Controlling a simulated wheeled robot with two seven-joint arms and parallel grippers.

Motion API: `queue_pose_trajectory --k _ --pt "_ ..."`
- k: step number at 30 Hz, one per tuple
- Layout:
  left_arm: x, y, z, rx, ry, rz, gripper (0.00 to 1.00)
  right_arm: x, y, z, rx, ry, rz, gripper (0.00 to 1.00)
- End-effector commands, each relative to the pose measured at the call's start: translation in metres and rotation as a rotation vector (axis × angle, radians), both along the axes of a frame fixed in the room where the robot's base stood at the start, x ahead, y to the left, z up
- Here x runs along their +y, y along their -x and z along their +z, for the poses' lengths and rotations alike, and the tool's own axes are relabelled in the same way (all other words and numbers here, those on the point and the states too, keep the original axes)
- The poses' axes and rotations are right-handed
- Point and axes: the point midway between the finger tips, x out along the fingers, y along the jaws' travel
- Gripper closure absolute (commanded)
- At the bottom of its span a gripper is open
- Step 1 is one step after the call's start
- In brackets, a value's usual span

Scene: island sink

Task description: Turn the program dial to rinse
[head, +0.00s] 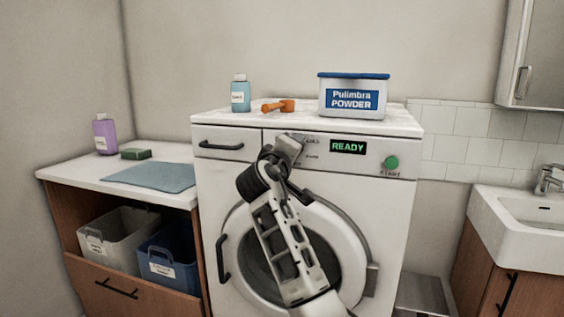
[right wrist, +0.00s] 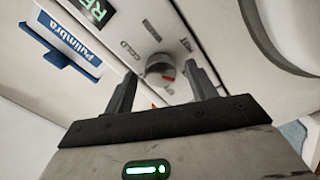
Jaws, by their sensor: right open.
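The washing machine (head: 215,175) faces me, with a lit READY display (head: 348,147) on its front panel. The program dial (right wrist: 159,66) is a round grey knob with a red mark in the right wrist view. In the head view my right gripper hides the dial. My right gripper (head: 290,148) is at the panel, left of the display. In the wrist view the gripper (right wrist: 162,76) is open, with the dial between and just beyond its fingertips; I see no clear contact.
A green start button (head: 391,162) is at the panel's right. The detergent drawer (head: 226,145) is shut, at the left. A powder box (head: 353,97), orange scoop (head: 279,105) and blue bottle (head: 240,94) stand on top. The round door (head: 350,245) is below, behind my arm.

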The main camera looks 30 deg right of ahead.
Motion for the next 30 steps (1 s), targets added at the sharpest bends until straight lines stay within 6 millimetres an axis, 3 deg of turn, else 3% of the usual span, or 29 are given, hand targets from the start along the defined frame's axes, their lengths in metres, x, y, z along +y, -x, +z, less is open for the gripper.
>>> queue_pose_trajectory --k 18,30 --pt "-0.001 -0.001 -0.005 -0.013 -0.001 -0.002 1.00 0.100 0.085 -0.002 0.001 -0.003 0.003 0.43" --pt "-0.001 0.000 -0.003 -0.016 -0.001 -0.004 1.00 0.116 0.099 -0.001 0.001 -0.002 0.000 0.43"
